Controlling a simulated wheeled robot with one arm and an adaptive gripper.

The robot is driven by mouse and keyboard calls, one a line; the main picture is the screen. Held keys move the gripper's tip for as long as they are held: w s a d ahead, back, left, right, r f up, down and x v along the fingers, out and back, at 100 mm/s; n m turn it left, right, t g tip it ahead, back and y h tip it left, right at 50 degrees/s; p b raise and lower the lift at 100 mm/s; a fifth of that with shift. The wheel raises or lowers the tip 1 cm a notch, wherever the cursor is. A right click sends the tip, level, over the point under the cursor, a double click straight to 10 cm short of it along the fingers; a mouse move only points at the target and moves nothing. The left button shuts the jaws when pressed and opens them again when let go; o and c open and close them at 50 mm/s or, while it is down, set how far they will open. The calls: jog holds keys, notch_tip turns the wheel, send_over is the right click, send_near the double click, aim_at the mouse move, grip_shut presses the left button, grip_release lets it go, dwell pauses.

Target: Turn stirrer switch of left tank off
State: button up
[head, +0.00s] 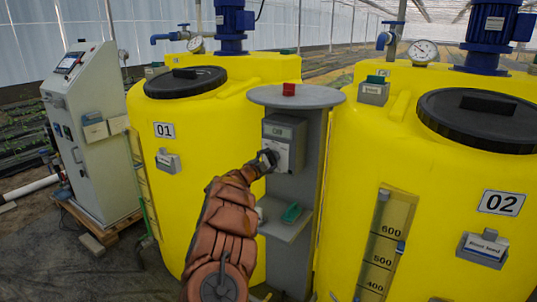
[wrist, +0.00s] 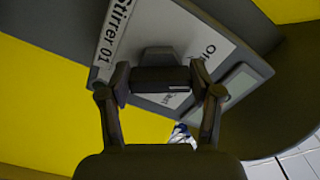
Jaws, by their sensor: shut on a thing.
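The stirrer switch box (head: 283,143) is a grey box with a small display, mounted on the grey post between the two yellow tanks. In the wrist view its light face plate (wrist: 185,30) reads "Stirrer 01" and appears tilted. A dark switch knob (wrist: 160,57) stands out from the plate. My gripper (head: 267,158) is at the lower left of the box in the head view. In the wrist view my gripper (wrist: 160,80) has a finger on each side of the knob and is shut on it. The knob's exact setting is partly hidden. The left tank (head: 205,125) carries the label 01.
The right tank (head: 440,190) is labelled 02. A round grey top with a red block (head: 289,89) caps the post above the box. A shelf with a green item (head: 291,212) sits below it. A control cabinet (head: 95,130) stands at the far left.

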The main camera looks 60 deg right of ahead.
jog(key=shift+n+p, duration=0.95)
jog(key=shift+n, duration=0.35)
jog(key=o, duration=1.1)
jog(key=shift+o, duration=0.2)
jog(key=shift+a+f, duration=0.1)
jog(key=a, duration=1.1)
jog(key=shift+s+a, duration=0.25)
jog(key=shift+a, duration=0.15)
